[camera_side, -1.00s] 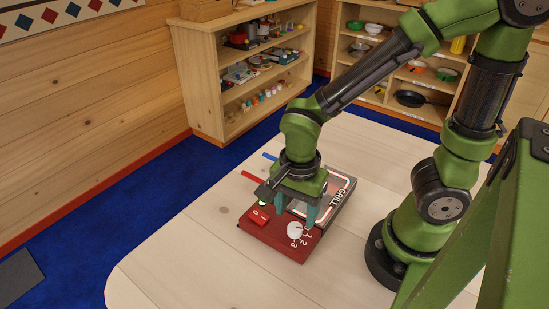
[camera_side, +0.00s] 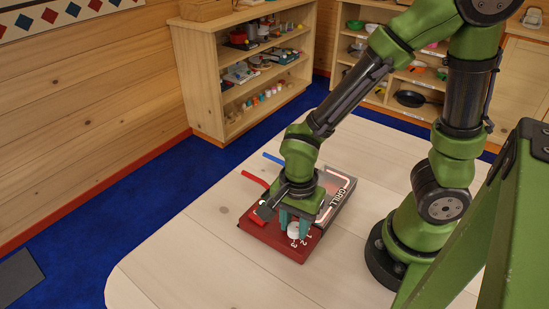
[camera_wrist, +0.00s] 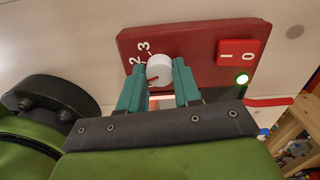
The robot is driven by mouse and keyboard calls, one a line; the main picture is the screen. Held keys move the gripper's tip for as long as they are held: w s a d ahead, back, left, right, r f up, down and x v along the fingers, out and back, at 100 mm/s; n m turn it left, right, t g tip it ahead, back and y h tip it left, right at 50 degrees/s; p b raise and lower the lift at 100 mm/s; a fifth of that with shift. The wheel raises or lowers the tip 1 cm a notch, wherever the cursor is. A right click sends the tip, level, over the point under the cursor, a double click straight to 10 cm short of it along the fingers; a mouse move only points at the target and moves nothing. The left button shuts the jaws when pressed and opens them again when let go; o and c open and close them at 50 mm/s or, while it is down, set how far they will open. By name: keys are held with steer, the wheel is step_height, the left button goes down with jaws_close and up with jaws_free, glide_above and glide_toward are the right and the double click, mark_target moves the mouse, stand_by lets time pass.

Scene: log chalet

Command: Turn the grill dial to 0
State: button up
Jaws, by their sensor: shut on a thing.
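The red toy grill (camera_side: 305,258) lies on the pale table, with the word GRILL and a glowing heating element at its right side. Its white round dial (camera_wrist: 159,70) sits between the two teal fingers of my gripper (camera_wrist: 159,84). My gripper (camera_side: 294,226) is shut on the dial from above, and the dial (camera_side: 293,233) is partly covered in the side view. The printed 2 and 3 show beside the dial in the wrist view. A small red mark shows on the dial's lower left. The other dial numbers are hidden there by the gripper.
A red I/O switch (camera_wrist: 229,51) and a lit green lamp (camera_wrist: 242,79) sit beside the dial. A red handle (camera_side: 255,178) and a blue one (camera_side: 273,158) stick out behind the grill. The front of the table (camera_side: 190,265) is clear. Shelves (camera_side: 235,95) stand beyond.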

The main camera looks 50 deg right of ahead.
mark_target(295, 227)
steer(key=shift+n, duration=0.3)
steer(key=shift+c, duration=0.3)
steer(key=n, duration=0.3)
steer(key=shift+n, duration=2.2)
steer(key=o, duration=1.1)
steer(key=shift+c, duration=0.2)
steer(key=shift+r, duration=0.15)
step_height(295, 227, up, 17)
